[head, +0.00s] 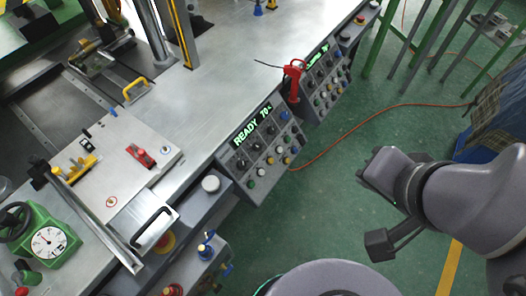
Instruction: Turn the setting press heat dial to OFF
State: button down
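A slanted grey control panel (262,155) on the bench's front edge has a green lit display (252,124) that appears to read "READY 70". Under the display is a row of dark dials (256,145), with coloured buttons below. A second similar panel (325,80) with a lit display sits further up the bench edge. The dial labels and pointer positions are too small to read, and I cannot tell which dial is the heat dial. My gripper (381,215) is at the right, over the floor, apart from both panels.
A red handled tool (294,78) stands between the panels. On the bench are a green gauge (48,242), a black handle (153,227) and a yellow handle (136,90). An orange cable (375,118) crosses the green floor. Floor between my arm and the panels is otherwise clear.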

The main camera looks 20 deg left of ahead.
aim_at(271, 130)
jog(key=i+u, duration=0.15)
jog(key=u, duration=0.25)
jog(key=i+l+u, duration=0.1)
jog(key=u, duration=0.25)
jog(key=i+l+u, duration=0.1)
jog(key=u, duration=0.3)
jog(key=l, duration=0.1)
